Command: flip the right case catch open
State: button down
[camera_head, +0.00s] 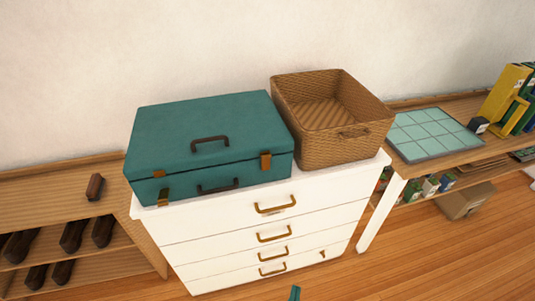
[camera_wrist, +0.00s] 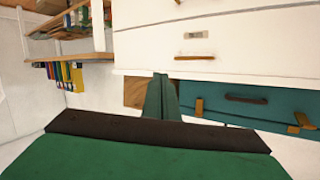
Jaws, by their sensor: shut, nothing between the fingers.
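The teal case (camera_head: 208,140) lies on top of the white drawer unit, lid down, its front facing me. Its brass right catch (camera_head: 265,161) sits across the lid seam and looks fastened. The left catch (camera_head: 163,196) shows a brass piece below the seam and another on the lid edge. The wrist view appears upside down; there the right catch (camera_wrist: 199,107) is left of the case's dark handle (camera_wrist: 246,98). My green gripper (camera_wrist: 160,76) is shut and empty, apart from the case. Its tip (camera_head: 295,292) shows at the head view's bottom edge, below and in front of the drawers.
A wicker basket (camera_head: 335,139) stands close to the case's right side. The white drawer unit (camera_head: 231,230) has protruding brass handles. A shoe rack (camera_head: 60,190) is at left, a wooden table (camera_head: 440,160) at right. The space in front of the case is clear.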

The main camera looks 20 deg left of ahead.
jog(key=w+a+r+y, duration=0.2)
jog(key=w+a+r, duration=0.15)
jog(key=w, duration=0.45)
jog(key=n+g+y, duration=0.3)
jog(key=n+y, duration=0.2)
jog(key=n, duration=0.3)
send_near(266, 149)
jog(key=s+d, duration=0.2)
jog(key=s, duration=0.1)
jog(key=shift+r, duration=0.4)
jog(key=shift+a, duration=0.1)
jog(key=x, duration=0.9)
jog(key=shift+w+a, duration=0.3)
jog(key=shift+d, duration=0.15)
